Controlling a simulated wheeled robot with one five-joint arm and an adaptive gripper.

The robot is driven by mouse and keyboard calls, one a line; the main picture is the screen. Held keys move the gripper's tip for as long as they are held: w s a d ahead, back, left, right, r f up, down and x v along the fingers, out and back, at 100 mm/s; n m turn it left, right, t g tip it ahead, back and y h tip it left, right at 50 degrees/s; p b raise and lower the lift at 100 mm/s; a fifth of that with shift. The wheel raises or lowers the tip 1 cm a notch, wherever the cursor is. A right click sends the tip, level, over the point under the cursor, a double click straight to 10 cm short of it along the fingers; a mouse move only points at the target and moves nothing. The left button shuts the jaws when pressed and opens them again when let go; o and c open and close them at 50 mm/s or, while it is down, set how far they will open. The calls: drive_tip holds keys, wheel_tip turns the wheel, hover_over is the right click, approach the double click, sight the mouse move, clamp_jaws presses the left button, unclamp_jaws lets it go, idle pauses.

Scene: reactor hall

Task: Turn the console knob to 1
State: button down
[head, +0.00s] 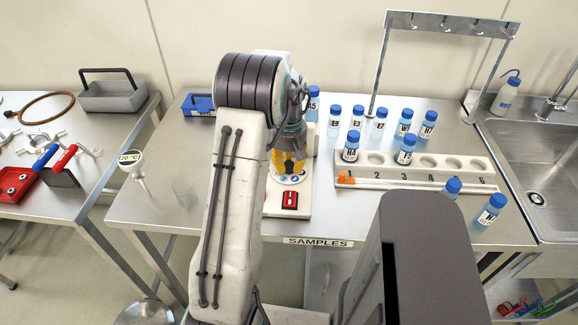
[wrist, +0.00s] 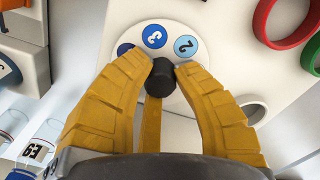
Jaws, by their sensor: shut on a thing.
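The knob (wrist: 160,77) is a short black cylinder on a round white dial (wrist: 170,28) with blue number discs. One disc reads 2 (wrist: 186,46), a darker one beside it seems to read 3 (wrist: 153,37), and another is partly covered by a finger. My gripper (wrist: 162,68) is shut on the knob, with yellow fingers on both sides of it. I cannot see a pointer mark showing the knob's setting.
A red switch (head: 290,200) sits on the console in front of the dial. Right of it stand several blue-capped bottles and a white numbered rack (head: 420,183). A metal hook stand (head: 378,65) rises behind. A clear beaker (head: 185,193) stands left of my arm.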

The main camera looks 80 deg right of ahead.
sight(289, 163)
drive_tip(key=shift+a+f+m, duration=0.1)
drive_tip(key=shift+f+m, duration=0.05)
drive_tip(key=shift+m, duration=1.75)
drive_tip(key=shift+b, duration=0.3)
drive_tip(key=c, duration=0.9)
unclamp_jaws()
drive_tip(key=shift+r, duration=0.2)
wheel_tip(289, 163, up, 12)
drive_tip(key=shift+f, duration=0.1)
drive_tip(key=shift+w, duration=0.1)
